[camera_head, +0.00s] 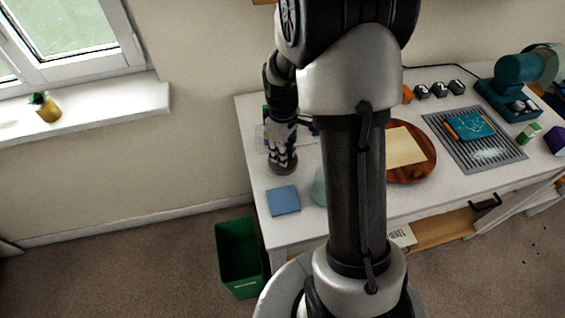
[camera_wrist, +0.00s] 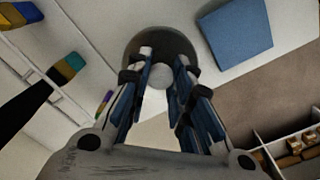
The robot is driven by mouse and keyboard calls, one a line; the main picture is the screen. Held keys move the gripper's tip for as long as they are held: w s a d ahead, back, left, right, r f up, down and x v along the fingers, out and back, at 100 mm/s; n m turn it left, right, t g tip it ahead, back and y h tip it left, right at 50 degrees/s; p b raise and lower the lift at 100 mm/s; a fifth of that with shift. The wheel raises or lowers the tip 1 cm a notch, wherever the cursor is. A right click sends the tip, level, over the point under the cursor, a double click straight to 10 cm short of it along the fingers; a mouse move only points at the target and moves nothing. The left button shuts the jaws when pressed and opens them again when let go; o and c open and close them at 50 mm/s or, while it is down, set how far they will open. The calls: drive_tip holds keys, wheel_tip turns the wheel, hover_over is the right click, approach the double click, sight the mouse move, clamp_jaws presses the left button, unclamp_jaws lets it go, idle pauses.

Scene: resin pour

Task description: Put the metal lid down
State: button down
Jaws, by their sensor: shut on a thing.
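My gripper (camera_head: 282,147) is over the left end of the white table, pointing down. It is shut on the dark round metal lid (camera_head: 283,166). In the wrist view the lid (camera_wrist: 137,42) lies at the fingertips, and my gripper (camera_wrist: 163,62) has its two fingers on either side of a pale knob in the lid's middle. The fingers hide part of the lid. The lid is close to the tabletop; I cannot tell whether it touches it.
A blue square pad (camera_head: 283,201) lies beside the lid, apart from it. A round wooden tray (camera_head: 424,168) with a pale sheet stands right. A drain grate (camera_head: 508,152) lies further right. A green bin (camera_head: 238,262) stands on the floor below. Small bottles are left of the lid.

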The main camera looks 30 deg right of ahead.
drive_tip(key=shift+f+b, duration=0.6)
drive_tip(key=shift+f, duration=1.4)
drive_tip(key=shift+f, duration=0.2)
drive_tip(key=c, duration=1.4)
unclamp_jaws()
drive_tip(key=shift+c, duration=0.2)
